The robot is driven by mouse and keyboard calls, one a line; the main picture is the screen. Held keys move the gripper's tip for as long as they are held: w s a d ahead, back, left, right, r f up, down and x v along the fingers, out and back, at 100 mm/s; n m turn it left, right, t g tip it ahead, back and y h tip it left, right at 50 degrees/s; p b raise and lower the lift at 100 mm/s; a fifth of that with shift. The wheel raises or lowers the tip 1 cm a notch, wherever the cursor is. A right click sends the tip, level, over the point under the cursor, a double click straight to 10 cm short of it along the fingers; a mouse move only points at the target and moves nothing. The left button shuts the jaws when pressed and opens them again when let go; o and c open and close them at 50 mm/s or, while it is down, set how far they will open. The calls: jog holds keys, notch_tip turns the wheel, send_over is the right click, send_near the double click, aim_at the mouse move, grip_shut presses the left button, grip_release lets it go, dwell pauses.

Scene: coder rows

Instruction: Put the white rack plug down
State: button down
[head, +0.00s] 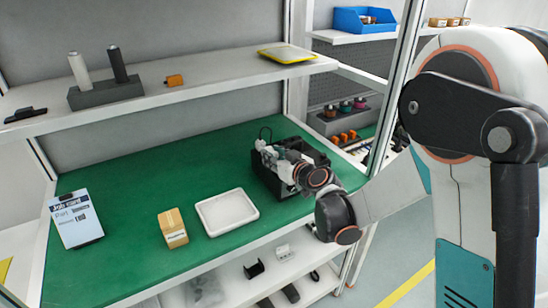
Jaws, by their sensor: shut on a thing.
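A white cylindrical plug (79,71) stands upright in a grey block rack (105,95) on the upper shelf at the left. A black plug (118,66) stands beside it in the same rack.
The black bin (316,157) stands right by my gripper. The worktop's back left is clear. An orange piece (174,80) and a yellow-edged tray (287,54) are on the upper shelf.

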jog(key=shift+s+f+b, duration=0.25)
jog(key=shift+f+b, duration=0.2)
jog(key=shift+f, duration=0.05)
jog(key=c, duration=1.2)
grip_release()
jog(key=shift+s+a, duration=0.1)
jog(key=shift+c, duration=0.2)
jog(key=shift+d+r+p, duration=0.2)
jog(key=shift+r+p, duration=0.15)
jog(key=shift+p, duration=0.05)
jog(key=p+v, duration=0.2)
jog(key=v, duration=0.9)
jog(key=shift+d+r+p, duration=0.2)
jog(key=shift+r+p, duration=0.2)
jog(key=shift+s, duration=0.1)
